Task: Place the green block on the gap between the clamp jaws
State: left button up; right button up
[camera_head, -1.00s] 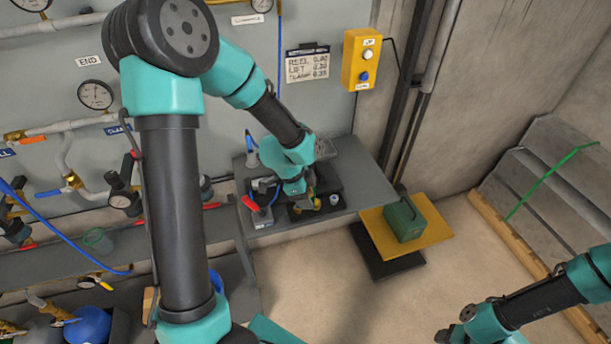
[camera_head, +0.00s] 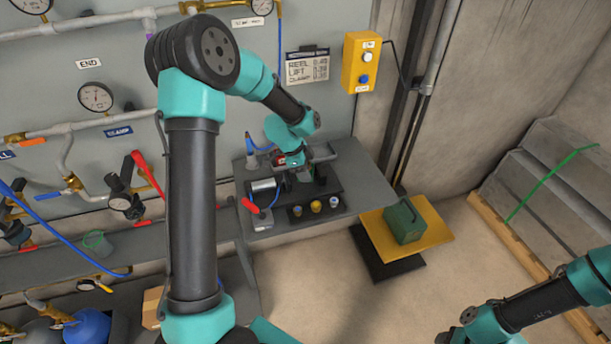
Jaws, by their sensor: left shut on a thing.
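My left gripper (camera_head: 296,168) points down over the clamp fixture on the grey bench, at its back part. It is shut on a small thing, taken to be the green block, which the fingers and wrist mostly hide. The clamp has a silver cylinder (camera_head: 264,189) on its left. Its jaws and the gap between them lie under my gripper and cannot be made out clearly. My right arm enters at the lower right; its fingers do not show.
Several small round cups (camera_head: 316,206) stand in a dark holder in front of the clamp. A red-handled lever (camera_head: 252,206) stands to the left. A green case (camera_head: 404,222) sits on a yellow platform (camera_head: 437,228). A yellow button box (camera_head: 361,62) hangs on the wall.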

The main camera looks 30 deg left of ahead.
pick_arm(q)
jog(key=shift+w+a, duration=0.15)
jog(key=shift+w, duration=0.1)
jog(key=shift+w+a+f, duration=0.1)
jog(key=shift+w+f, duration=0.05)
jog(key=shift+f, duration=1.65)
jog(key=shift+f, duration=0.1)
jog(key=o, duration=0.8)
jog(key=v, duration=1.2)
